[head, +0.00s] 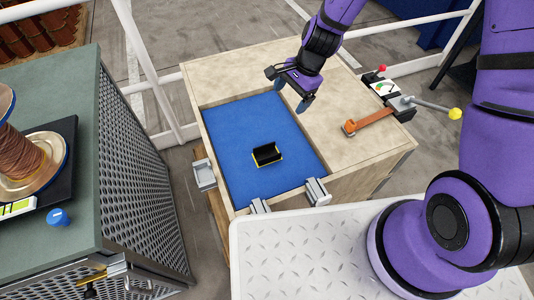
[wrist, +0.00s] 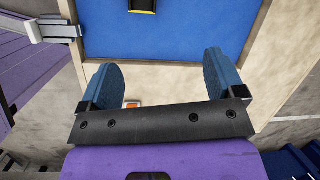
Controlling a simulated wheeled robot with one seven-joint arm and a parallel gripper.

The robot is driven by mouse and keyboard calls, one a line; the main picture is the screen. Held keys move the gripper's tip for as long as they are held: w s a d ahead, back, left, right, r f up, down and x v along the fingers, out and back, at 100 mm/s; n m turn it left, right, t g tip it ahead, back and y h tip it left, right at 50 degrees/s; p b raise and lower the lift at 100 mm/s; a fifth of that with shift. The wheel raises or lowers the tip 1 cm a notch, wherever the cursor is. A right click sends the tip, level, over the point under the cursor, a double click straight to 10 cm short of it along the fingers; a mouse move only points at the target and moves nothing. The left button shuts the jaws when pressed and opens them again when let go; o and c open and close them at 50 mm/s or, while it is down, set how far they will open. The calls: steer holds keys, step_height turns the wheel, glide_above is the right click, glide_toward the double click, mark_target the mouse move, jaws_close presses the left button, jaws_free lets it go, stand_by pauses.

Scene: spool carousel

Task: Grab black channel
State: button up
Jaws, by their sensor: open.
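The black channel (head: 267,154) is a small black piece with yellow edges. It lies on the blue mat (head: 240,125) in the recess of the wooden table. In the wrist view the black channel (wrist: 143,5) shows only in part at the top edge. My gripper (head: 288,91) is above the far part of the table, apart from the channel and farther back than it. In the wrist view my gripper (wrist: 162,78) has its two blue fingers wide apart with nothing between them.
Metal clamps (head: 317,191) stand on the near edge of the mat, with another (head: 204,175) at its left. A lever device (head: 395,103) is at the table's right. A grey bench (head: 85,130) with a copper spool (head: 30,165) stands left. The mat around the channel is clear.

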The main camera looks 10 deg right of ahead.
steer(key=s+a+f+m+g, duration=0.1)
steer(key=s+a+f+m, duration=0.2)
steer(key=f, duration=0.8)
glide_toward(264, 157)
steer(key=shift+w+a+f+y, duration=0.1)
steer(key=shift+a+f+y, duration=0.2)
steer(key=shift+a+f, duration=0.3)
steer(key=shift+s+d+x, duration=0.1)
steer(key=shift+d+x, duration=0.05)
steer(key=shift+x, duration=0.8)
steer(key=shift+s+d+x, duration=0.1)
steer(key=shift+d+x, duration=0.1)
steer(key=shift+x, duration=0.7)
steer(key=shift+s+d+x, duration=0.1)
steer(key=shift+d+x, duration=0.05)
steer(key=shift+x, duration=0.8)
steer(key=shift+f, duration=0.15)
steer(key=shift+c, duration=0.2)
steer(key=c, duration=1)
